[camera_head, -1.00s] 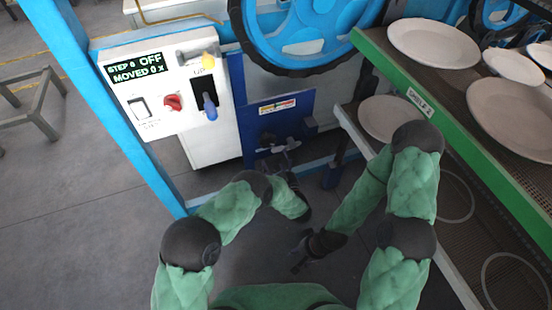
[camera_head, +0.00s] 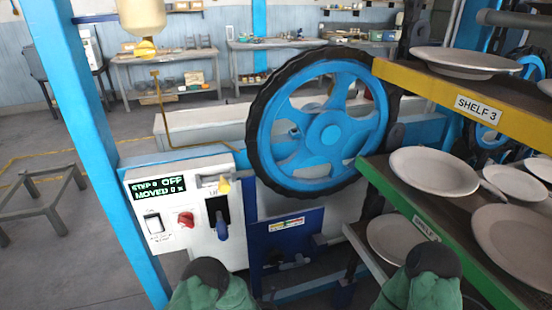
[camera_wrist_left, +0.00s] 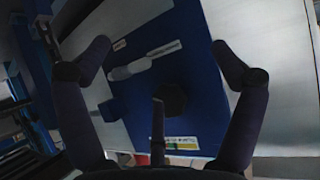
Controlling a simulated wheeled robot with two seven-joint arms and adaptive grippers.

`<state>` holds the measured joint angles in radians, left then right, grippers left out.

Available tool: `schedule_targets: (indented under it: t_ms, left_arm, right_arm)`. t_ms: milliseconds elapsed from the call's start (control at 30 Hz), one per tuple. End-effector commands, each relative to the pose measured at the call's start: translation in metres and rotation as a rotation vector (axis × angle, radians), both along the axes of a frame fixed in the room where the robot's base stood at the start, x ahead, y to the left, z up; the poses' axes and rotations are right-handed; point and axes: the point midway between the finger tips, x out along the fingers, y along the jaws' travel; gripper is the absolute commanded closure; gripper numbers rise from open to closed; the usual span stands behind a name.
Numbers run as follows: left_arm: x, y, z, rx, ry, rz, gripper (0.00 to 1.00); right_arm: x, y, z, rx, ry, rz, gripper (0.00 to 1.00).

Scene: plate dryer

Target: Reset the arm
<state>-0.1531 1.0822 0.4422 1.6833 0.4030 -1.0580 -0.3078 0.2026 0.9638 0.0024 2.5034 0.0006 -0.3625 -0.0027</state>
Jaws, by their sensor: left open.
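My left gripper (camera_wrist_left: 165,68) is open and empty in the left wrist view, its two dark fingers spread wide. It faces a blue panel (camera_wrist_left: 190,85) with a small label and a grey metal part, apart from the fingers as far as I can tell. In the head view both my green-sleeved arms show only at the bottom edge, and neither gripper is in view. The white control box (camera_head: 185,222) stands at the left, with a display (camera_head: 157,189) reading "STEP 0 OFF, MOVED 0 x", a red knob (camera_head: 186,219) and a blue-handled lever (camera_head: 222,228).
A blue wheel with a black tyre (camera_head: 262,120) stands behind the box. Shelf 3 (camera_head: 478,103) and a green-edged shelf (camera_head: 400,204) hold plates at the right. A blue post (camera_head: 97,150) rises at the left. A grey stool (camera_head: 40,205) stands on open floor.

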Motion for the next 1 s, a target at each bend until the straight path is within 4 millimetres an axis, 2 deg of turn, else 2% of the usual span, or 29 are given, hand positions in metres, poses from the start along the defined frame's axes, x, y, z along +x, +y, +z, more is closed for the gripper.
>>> schedule_targets:
  t_ms: [100,267,400,500,600,767,1000]
  left_arm:
    - [-0.043,0.022,-0.003,-0.083,0.181,-0.023,0.07]
    - [-0.118,0.042,-0.001,-0.196,0.433,-0.048,0.07]
    - [-0.192,0.055,0.015,-0.285,0.647,-0.060,0.07]
    - [-0.238,0.061,0.028,-0.336,0.772,-0.065,0.07]
    - [-0.271,0.063,0.040,-0.368,0.857,-0.068,0.07]
    - [-0.293,0.065,0.048,-0.389,0.915,-0.072,0.07]
    - [-0.294,0.064,0.047,-0.389,0.919,-0.073,0.07]
  right_arm:
    - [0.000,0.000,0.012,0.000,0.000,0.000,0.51]
    - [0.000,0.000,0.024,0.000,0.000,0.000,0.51]
    - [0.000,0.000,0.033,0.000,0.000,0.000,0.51]
    - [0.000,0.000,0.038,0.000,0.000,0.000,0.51]
    - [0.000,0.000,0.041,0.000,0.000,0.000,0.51]
    - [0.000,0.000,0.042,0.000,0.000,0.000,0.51]
    - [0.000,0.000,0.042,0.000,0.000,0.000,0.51]
